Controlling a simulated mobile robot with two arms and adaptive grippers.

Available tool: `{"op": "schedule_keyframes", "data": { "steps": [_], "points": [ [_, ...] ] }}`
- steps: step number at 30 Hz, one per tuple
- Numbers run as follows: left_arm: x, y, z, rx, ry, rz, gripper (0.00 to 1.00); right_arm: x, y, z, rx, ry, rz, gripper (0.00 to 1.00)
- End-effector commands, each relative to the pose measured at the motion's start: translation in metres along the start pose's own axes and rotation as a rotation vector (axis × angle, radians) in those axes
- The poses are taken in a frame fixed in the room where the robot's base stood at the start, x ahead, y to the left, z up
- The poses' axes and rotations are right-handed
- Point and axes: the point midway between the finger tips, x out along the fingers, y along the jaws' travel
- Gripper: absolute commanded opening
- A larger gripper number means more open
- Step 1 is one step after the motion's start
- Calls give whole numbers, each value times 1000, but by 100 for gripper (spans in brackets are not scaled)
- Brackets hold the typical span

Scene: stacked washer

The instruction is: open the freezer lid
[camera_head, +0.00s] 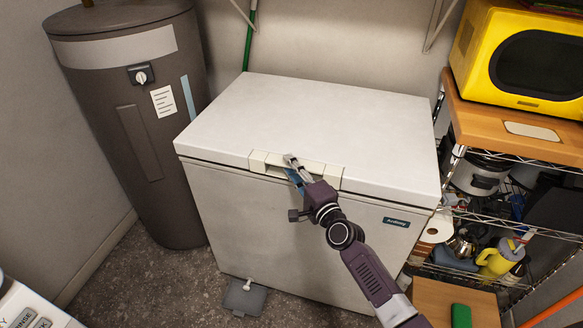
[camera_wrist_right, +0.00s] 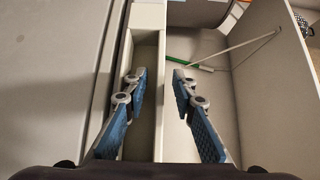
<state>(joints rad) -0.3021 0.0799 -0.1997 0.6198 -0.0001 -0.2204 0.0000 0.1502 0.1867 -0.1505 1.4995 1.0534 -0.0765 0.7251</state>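The white chest freezer (camera_head: 290,240) stands against the back wall, and its lid (camera_head: 310,120) is down. A cream handle (camera_head: 262,161) sits at the middle of the lid's front edge. My right gripper (camera_head: 295,170) is at this handle, reaching in from the lower right and covering part of it. In the right wrist view my right gripper (camera_wrist_right: 158,85) has its blue-padded fingers apart. A pale handle strip (camera_wrist_right: 148,60) with a recess runs between and under them. I cannot tell whether the fingers touch it. My left gripper is not in view.
A dark cylindrical tank (camera_head: 135,120) stands close to the left of the freezer. A wire shelf (camera_head: 490,215) with a yellow microwave (camera_head: 515,55) stands close on the right. A grey pedal-like object (camera_head: 245,298) lies on the floor in front. The lid top is bare.

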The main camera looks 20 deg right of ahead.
Motion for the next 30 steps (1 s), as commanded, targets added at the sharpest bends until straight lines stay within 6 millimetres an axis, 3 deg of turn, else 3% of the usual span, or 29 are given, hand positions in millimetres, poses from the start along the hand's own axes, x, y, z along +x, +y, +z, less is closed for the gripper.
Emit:
{"op": "schedule_keyframes", "data": {
  "steps": [6,13,30],
  "points": [
    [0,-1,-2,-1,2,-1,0,0,0,0,0,0,0,25],
    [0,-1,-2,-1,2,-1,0,0,0,0,0,0,0,0],
    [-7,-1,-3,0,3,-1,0,1,-8,1,0,0,-1,0]
  ]
}}
